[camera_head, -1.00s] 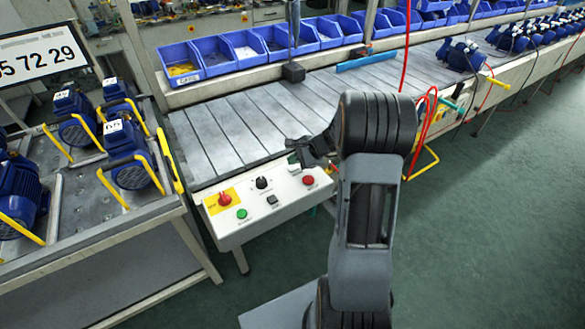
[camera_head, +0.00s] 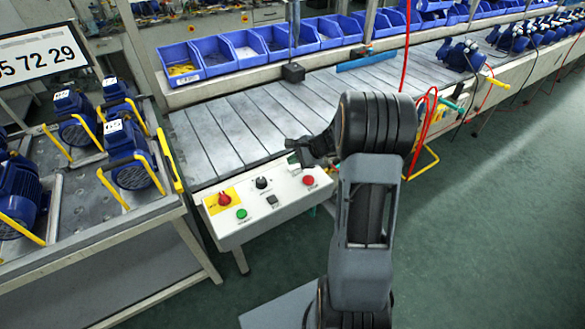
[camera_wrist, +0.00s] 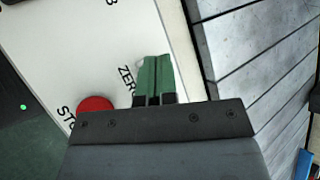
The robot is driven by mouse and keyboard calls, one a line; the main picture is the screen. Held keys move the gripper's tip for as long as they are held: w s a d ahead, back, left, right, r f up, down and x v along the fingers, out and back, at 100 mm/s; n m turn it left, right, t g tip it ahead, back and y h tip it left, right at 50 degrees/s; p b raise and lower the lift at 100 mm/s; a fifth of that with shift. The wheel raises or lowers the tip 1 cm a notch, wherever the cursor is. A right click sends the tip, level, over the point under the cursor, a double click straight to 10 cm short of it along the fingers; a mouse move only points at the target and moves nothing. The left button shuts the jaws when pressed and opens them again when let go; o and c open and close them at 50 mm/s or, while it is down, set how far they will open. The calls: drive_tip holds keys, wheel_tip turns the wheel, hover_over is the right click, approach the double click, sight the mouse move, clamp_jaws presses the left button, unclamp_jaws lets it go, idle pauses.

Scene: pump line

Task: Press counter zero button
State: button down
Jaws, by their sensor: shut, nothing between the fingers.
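The control panel (camera_head: 252,222) is a white box at the near end of the conveyor. Its face also fills the upper left of the wrist view (camera_wrist: 65,45). The label "ZERO" (camera_wrist: 127,80) is printed there, partly covered by my gripper. My gripper (camera_wrist: 157,62) is shut and empty, its green fingertips together over the panel beside that label. A small pale round edge (camera_wrist: 140,64) shows by the left fingertip; most of the zero button is hidden. I cannot tell whether the fingertips touch it. In the head view my gripper is at the panel's upper right corner.
A red stop button (camera_wrist: 95,105) sits close left of my fingers. The panel also has a red switch on a yellow plate (camera_head: 225,199), a green button (camera_head: 241,214) and a black knob (camera_head: 261,183). The slatted conveyor (camera_head: 235,130) lies behind; a pump cart stands left.

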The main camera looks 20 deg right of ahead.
sight(294, 169)
drive_tip(key=shift+f, duration=0.1)
drive_tip(key=shift+f+b, duration=0.3)
drive_tip(key=shift+b, duration=0.2)
drive_tip(key=shift+f+b, duration=0.45)
drive_tip(key=shift+f, duration=0.05)
idle(0.6)
drive_tip(key=shift+r, duration=0.15)
drive_tip(key=shift+r+p, duration=0.6)
drive_tip(key=shift+r, duration=0.15)
drive_tip(key=shift+r, duration=0.1)
drive_tip(key=shift+r+p, duration=1.9)
drive_tip(key=shift+r, duration=0.6)
drive_tip(key=shift+f, duration=0.1)
